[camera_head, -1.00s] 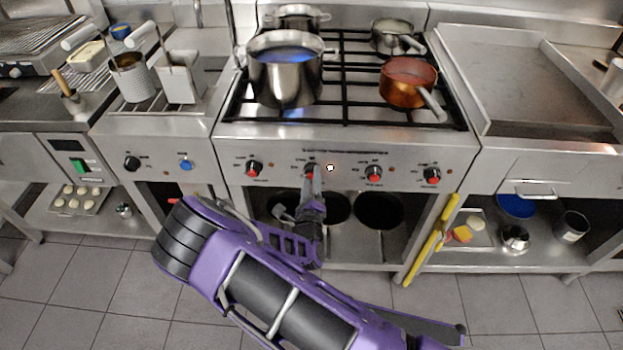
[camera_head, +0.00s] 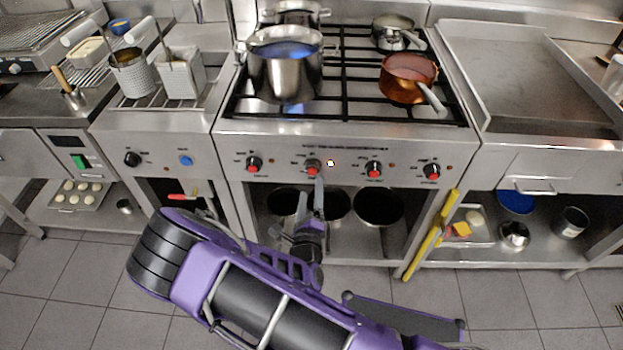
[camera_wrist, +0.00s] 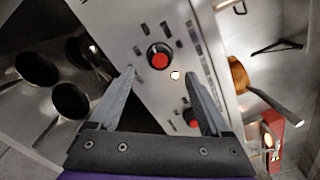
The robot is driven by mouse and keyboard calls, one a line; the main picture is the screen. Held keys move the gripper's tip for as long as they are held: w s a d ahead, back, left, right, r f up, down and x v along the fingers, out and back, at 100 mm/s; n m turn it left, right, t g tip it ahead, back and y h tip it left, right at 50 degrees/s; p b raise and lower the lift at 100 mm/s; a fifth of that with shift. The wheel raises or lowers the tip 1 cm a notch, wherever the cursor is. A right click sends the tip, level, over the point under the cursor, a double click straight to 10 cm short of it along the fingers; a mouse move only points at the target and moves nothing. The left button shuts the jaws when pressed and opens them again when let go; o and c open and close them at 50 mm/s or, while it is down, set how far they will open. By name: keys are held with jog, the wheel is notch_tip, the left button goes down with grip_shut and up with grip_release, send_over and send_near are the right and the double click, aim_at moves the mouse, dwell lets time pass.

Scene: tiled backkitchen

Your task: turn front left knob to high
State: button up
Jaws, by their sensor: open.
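The stove front (camera_head: 345,150) carries a row of several dark knobs with red lower marks. The leftmost knob (camera_head: 254,164) stands clear of my arm. The second knob from the left (camera_head: 312,166) is just above my gripper (camera_head: 318,184). In the wrist view my gripper (camera_wrist: 160,76) is open and empty, its two fingers spread. A red-centred knob (camera_wrist: 159,56) lies just beyond the fingertips, between their lines and apparently apart from them. Another knob (camera_wrist: 191,117) is partly hidden by the right finger. I cannot read the knob settings.
A steel stockpot (camera_head: 285,72) and a copper saucepan (camera_head: 408,80) stand on the burners, the saucepan's handle reaching over the front. A lit white indicator (camera_head: 331,162) is right of the second knob. A yellow bar (camera_head: 432,235) leans at the stove's lower right.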

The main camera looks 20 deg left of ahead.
jog(key=v, duration=1.1)
jog(key=shift+a, duration=0.1)
